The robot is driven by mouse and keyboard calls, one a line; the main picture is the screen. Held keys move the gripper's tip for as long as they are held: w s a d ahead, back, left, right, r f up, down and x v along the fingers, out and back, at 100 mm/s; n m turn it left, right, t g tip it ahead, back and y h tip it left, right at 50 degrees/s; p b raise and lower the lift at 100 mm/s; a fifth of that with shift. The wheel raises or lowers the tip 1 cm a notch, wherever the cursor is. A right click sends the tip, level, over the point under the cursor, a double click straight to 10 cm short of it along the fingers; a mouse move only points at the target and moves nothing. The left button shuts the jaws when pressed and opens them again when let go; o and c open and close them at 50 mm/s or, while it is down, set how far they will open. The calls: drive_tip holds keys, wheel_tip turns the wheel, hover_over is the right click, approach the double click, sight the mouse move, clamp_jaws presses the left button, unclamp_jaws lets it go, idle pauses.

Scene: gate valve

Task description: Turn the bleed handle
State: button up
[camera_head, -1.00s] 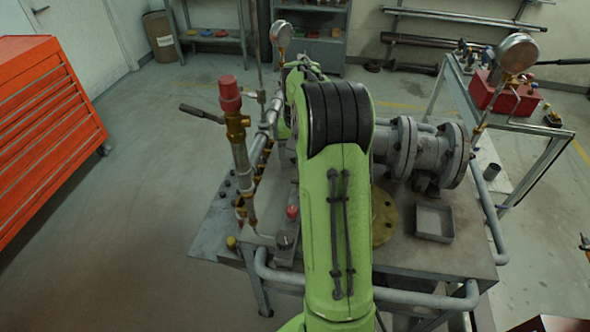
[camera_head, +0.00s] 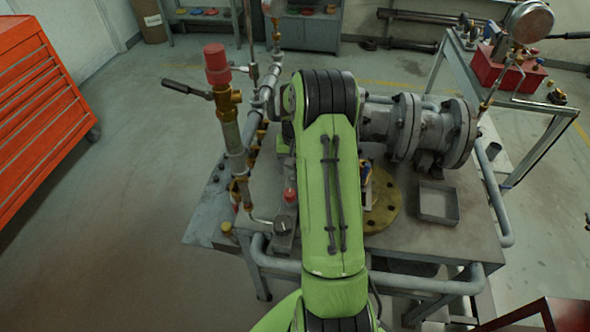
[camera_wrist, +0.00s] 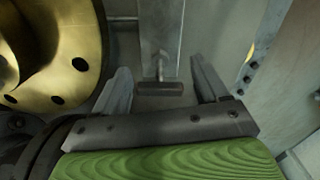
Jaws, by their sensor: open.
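A small T-shaped handle (camera_wrist: 160,88), a dark crossbar on a short stem, shows in the wrist view against a grey metal bar or plate; I take it for the bleed handle. My gripper (camera_wrist: 159,68) is open, with one finger to each side of the handle. Gaps show between the crossbar and both fingers. I cannot tell whether the handle is at fingertip depth. In the head view, my green arm hides the gripper, and I cannot make out the handle there.
A brass flange (camera_wrist: 62,60) with bolt holes is close on the left in the wrist view. In the head view, a red-capped brass valve (camera_head: 217,65) with a black lever (camera_head: 187,88), grey flanged pipe (camera_head: 430,130) and open tray (camera_head: 439,203) are on the bench.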

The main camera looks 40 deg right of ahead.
drive_tip(key=shift+f, duration=0.4)
drive_tip(key=c, duration=1)
drive_tip(key=shift+c, duration=0.2)
